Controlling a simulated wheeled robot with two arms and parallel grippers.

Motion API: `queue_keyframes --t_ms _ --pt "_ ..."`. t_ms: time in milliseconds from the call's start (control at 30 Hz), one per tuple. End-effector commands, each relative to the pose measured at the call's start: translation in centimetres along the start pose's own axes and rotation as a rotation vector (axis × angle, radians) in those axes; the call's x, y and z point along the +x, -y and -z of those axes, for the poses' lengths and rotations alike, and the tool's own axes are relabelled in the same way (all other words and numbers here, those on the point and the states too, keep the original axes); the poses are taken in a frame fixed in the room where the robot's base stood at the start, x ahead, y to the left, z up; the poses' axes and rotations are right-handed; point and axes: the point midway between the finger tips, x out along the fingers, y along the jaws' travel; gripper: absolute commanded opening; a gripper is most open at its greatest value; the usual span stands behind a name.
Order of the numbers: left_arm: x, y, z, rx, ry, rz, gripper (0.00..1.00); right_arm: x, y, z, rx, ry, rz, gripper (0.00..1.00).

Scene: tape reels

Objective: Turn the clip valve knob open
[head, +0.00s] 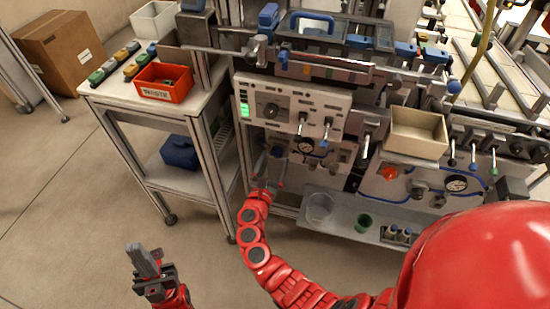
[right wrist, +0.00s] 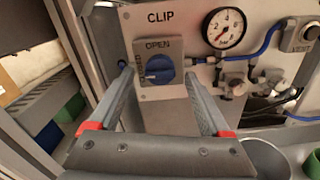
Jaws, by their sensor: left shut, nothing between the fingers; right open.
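The clip valve knob (right wrist: 158,69) is a round blue knob on a grey plate marked CLIP in the right wrist view. OPEN is printed above it and another word runs vertically at its left. A pale mark on the knob points left, towards that side word. My right gripper (right wrist: 158,88) is open, its fingers reaching towards the plate on either side of the knob; contact cannot be told. In the head view my right gripper (head: 268,168) is at the lower panel and partly hides the knob's area. My left gripper (head: 148,262) is shut and empty over the floor.
A pressure gauge (right wrist: 226,28) and a blue hose are right of the knob. In the head view a red WASTE bin (head: 164,83) is on the side cart. Floor at lower left is clear.

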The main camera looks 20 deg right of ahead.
Motion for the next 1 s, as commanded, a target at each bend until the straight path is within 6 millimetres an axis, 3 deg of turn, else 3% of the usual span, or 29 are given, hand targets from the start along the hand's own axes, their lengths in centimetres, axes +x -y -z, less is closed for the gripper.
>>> queue_keyframes --t_ms 200,467,933,1000 --pt "-0.1 0.0 0.0 0.0 0.0 0.0 0.0 1.7 0.0 0.2 -0.002 -0.004 -0.001 0.81" --pt "-0.1 0.0 0.0 0.0 0.0 0.0 0.0 1.9 0.0 0.1 -0.001 -0.003 -0.001 0.81" --pt "-0.1 0.0 0.0 0.0 0.0 0.0 0.0 1.9 0.0 0.1 -0.001 -0.003 -0.001 0.01" --pt "-0.1 0.0 0.0 0.0 0.0 0.0 0.0 1.9 0.0 0.1 -0.001 -0.003 -0.001 0.0"
